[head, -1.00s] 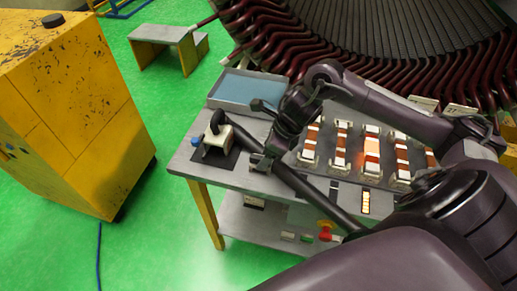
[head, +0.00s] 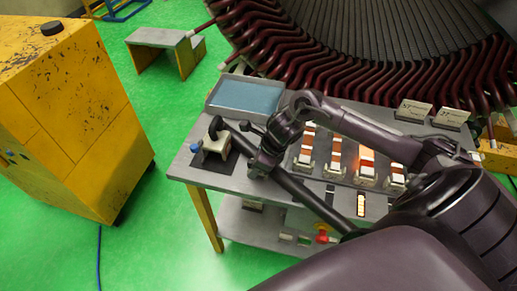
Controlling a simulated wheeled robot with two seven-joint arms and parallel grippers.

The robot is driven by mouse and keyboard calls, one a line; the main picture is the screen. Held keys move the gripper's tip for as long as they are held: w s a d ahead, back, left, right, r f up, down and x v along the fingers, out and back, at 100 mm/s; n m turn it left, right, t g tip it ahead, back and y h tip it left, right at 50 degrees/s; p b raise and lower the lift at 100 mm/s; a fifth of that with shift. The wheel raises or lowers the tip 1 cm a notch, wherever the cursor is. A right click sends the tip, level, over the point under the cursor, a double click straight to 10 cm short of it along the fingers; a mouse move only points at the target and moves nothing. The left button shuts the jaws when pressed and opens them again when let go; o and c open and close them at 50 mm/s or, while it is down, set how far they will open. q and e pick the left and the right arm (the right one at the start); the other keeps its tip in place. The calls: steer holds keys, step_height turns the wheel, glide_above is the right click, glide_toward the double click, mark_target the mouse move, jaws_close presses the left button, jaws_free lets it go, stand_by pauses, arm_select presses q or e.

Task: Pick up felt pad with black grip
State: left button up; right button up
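The felt pad (head: 217,143) is a cream block near the left end of the grey table (head: 225,184), on a dark mat. Its black grip (head: 215,127) rises above it. My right gripper (head: 259,168) is low over the table, to the right of the pad and apart from it. It is small and dark, and I cannot tell whether its fingers are open or shut. My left gripper is not in view.
A long dark bar (head: 315,204) crosses the table front diagonally. A blue tray (head: 246,96) lies behind the pad. Several racks with orange strips (head: 335,150) stand to the right. The large stator (head: 345,60) is behind. A small blue knob (head: 195,148) is left of the pad.

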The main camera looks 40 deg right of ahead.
steer(key=shift+c, duration=0.8)
steer(key=shift+r, duration=0.1)
steer(key=shift+w+r, duration=0.1)
steer(key=shift+r, duration=0.4)
step_height(320, 180, up, 8)
steer(key=shift+w+f+b, duration=0.1)
steer(key=shift+b, duration=0.65)
step_height(320, 180, up, 11)
steer(key=p, duration=0.3)
steer(key=shift+p, duration=0.4)
